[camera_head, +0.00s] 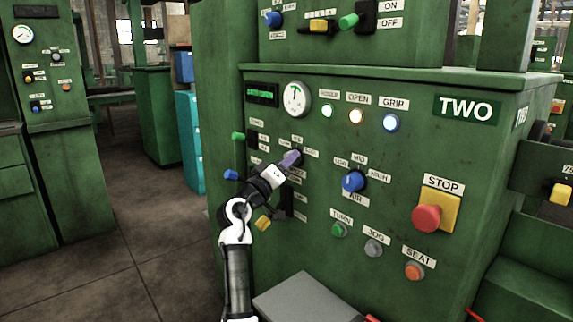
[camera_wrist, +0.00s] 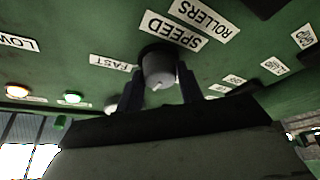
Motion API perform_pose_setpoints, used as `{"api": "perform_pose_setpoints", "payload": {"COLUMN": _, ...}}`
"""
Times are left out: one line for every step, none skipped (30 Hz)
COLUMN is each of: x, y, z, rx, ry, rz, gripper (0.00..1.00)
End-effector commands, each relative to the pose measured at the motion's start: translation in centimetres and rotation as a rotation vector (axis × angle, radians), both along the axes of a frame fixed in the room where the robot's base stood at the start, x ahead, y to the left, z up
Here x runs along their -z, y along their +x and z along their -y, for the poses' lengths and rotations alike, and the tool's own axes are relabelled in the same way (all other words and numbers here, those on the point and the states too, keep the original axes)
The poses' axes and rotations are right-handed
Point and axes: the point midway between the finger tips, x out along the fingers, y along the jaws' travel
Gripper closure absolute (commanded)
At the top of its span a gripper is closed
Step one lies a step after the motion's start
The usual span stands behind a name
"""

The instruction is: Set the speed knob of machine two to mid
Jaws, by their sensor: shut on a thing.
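The speed knob (camera_wrist: 158,64) is a grey round knob on a dark base in the wrist view, next to the SPEED label (camera_wrist: 176,32) and the FAST label (camera_wrist: 110,62). My gripper (camera_wrist: 161,88) is shut on it, one dark finger on each side. A small pale mark shows on the knob, but I cannot tell which setting it points to. In the head view my gripper (camera_head: 291,159) is at the upper left of the panel marked TWO (camera_head: 466,109), and its fingers mostly hide the knob.
A blue AIR knob (camera_head: 353,181) with LOW, MID and HIGH labels is to the right. A red STOP button (camera_head: 427,218) sticks out further right. Green, grey and orange buttons are below. A green lever (camera_head: 238,136) and a blue lever (camera_head: 231,175) stick out at the left.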

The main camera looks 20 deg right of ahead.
Motion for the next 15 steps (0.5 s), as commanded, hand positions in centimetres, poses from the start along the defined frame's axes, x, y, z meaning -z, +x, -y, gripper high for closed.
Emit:
{"api": "perform_pose_setpoints", "payload": {"x": -0.04, "y": 0.03, "z": -0.05, "rx": -0.001, "ry": 0.000, "rz": 0.000, "gripper": 0.86}}
{"api": "perform_pose_setpoints", "payload": {"x": -0.04, "y": 0.03, "z": -0.05, "rx": -0.001, "ry": 0.000, "rz": 0.000, "gripper": 0.62}}
{"api": "perform_pose_setpoints", "payload": {"x": -0.04, "y": 0.03, "z": -0.05, "rx": -0.001, "ry": 0.000, "rz": 0.000, "gripper": 0.57}}
{"api": "perform_pose_setpoints", "payload": {"x": -0.04, "y": 0.03, "z": -0.05, "rx": -0.001, "ry": 0.000, "rz": 0.000, "gripper": 0.53}}
{"api": "perform_pose_setpoints", "payload": {"x": -0.05, "y": 0.02, "z": -0.05, "rx": -0.001, "ry": 0.000, "rz": 0.000, "gripper": 0.49}}
{"api": "perform_pose_setpoints", "payload": {"x": -0.03, "y": 0.03, "z": -0.04, "rx": -0.001, "ry": 0.000, "rz": 0.000, "gripper": 0.44}}
{"api": "perform_pose_setpoints", "payload": {"x": -0.04, "y": 0.03, "z": -0.03, "rx": -0.001, "ry": -0.001, "rz": 0.000, "gripper": 0.42}}
{"api": "perform_pose_setpoints", "payload": {"x": -0.04, "y": 0.02, "z": -0.03, "rx": -0.001, "ry": -0.001, "rz": 0.000, "gripper": 0.42}}
{"api": "perform_pose_setpoints", "payload": {"x": -0.04, "y": 0.02, "z": -0.03, "rx": -0.001, "ry": -0.001, "rz": 0.000, "gripper": 0.42}}
{"api": "perform_pose_setpoints", "payload": {"x": -0.03, "y": 0.02, "z": -0.02, "rx": -0.001, "ry": -0.001, "rz": 0.000, "gripper": 0.42}}
{"api": "perform_pose_setpoints", "payload": {"x": -0.03, "y": 0.01, "z": -0.02, "rx": -0.001, "ry": -0.001, "rz": 0.000, "gripper": 0.42}}
{"api": "perform_pose_setpoints", "payload": {"x": -0.03, "y": 0.01, "z": -0.01, "rx": -0.001, "ry": -0.001, "rz": 0.000, "gripper": 0.42}}
{"api": "perform_pose_setpoints", "payload": {"x": -0.03, "y": 0.01, "z": -0.01, "rx": -0.001, "ry": -0.001, "rz": 0.000, "gripper": 0.42}}
{"api": "perform_pose_setpoints", "payload": {"x": -0.02, "y": 0.00, "z": -0.03, "rx": -0.001, "ry": -0.001, "rz": 0.000, "gripper": 0.42}}
{"api": "perform_pose_setpoints", "payload": {"x": 0.01, "y": -0.03, "z": -0.10, "rx": -0.001, "ry": -0.001, "rz": 0.000, "gripper": 0.42}}
